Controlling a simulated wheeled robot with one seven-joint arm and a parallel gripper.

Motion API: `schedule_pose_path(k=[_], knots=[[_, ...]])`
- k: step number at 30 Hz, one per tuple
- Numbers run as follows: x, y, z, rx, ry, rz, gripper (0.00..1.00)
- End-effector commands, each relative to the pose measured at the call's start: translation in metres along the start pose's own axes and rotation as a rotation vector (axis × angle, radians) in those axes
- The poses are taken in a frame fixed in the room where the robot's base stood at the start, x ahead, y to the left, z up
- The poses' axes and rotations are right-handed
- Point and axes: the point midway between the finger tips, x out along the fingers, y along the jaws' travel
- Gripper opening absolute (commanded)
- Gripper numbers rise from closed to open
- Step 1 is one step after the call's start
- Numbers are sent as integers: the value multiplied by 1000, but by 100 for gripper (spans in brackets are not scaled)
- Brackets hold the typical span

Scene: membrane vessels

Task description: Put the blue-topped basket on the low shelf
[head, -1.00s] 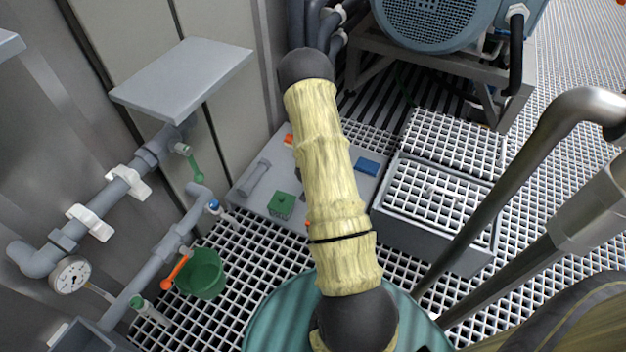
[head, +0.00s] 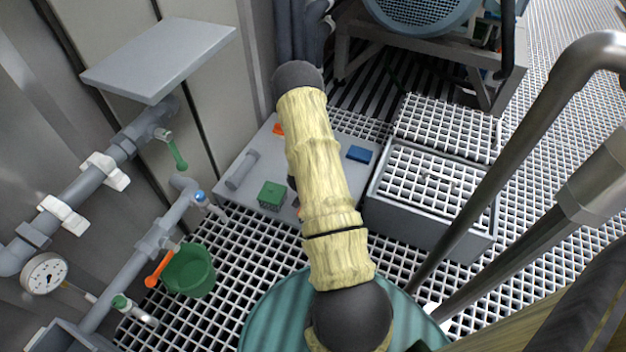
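No basket with a clearly blue top can be made out. A small flat blue block (head: 359,153) lies on a low grey platform (head: 238,205) beyond my arm, and I cannot tell whether it is the basket's top. This platform is the lowest shelf-like surface in view. A flat grey shelf plate (head: 160,60) sits higher, at the wall on the left. My tan-sleeved arm crosses the middle of the view and covers part of the platform. My gripper cannot be made out; its end is hidden or outside the picture.
The platform also carries a green box (head: 272,195), a grey cylinder (head: 242,170) and an orange piece (head: 278,129). A green bucket (head: 189,272) stands by valved pipes and a gauge (head: 44,273) at left. A grate-topped grey box (head: 425,215) and slanting pipes stand right.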

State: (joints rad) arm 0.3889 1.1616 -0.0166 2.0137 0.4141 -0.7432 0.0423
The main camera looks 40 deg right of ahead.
Motion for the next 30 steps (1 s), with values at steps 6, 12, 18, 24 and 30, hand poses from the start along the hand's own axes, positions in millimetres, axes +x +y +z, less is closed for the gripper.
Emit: schedule_pose_path(k=[6,12,18,24,30], knots=[[3,0,2,0,2,0,0],[6,0,4,0,2,0,0],[5,0,4,0,1,0,44],[5,1,4,1,1,1,44],[-8,0,1,0,1,1,44]])
